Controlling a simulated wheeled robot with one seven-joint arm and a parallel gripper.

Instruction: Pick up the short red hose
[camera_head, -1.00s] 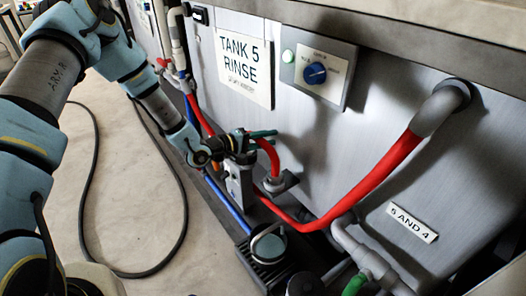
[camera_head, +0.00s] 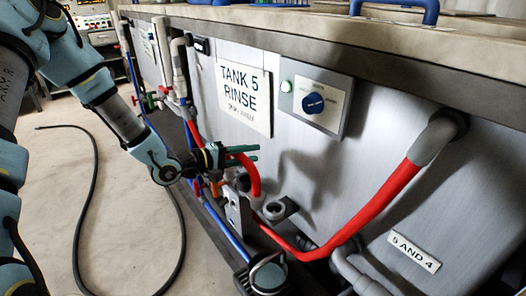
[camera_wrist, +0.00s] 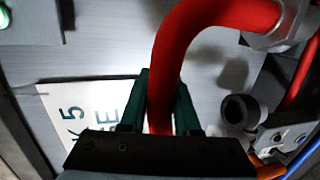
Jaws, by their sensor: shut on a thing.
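The short red hose (camera_head: 254,177) is a curved red piece in the jaws of my gripper (camera_head: 246,153), in front of the tank wall. In the wrist view the hose (camera_wrist: 190,35) passes between the green fingers of my gripper (camera_wrist: 160,105) and bends right to a grey end cuff (camera_wrist: 283,25). The gripper is shut on it. A grey round port (camera_head: 281,208) stands open below and right of the hose, apart from it; it also shows in the wrist view (camera_wrist: 241,111). The hose end nearest the palm is hidden.
A long red hose (camera_head: 375,207) runs from the tank wall down to the low pipes. A "TANK 5 RINSE" sign (camera_head: 243,97) and a control box (camera_head: 314,97) with a blue knob are on the wall. A black cable (camera_head: 95,180) lies on the otherwise clear floor at left.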

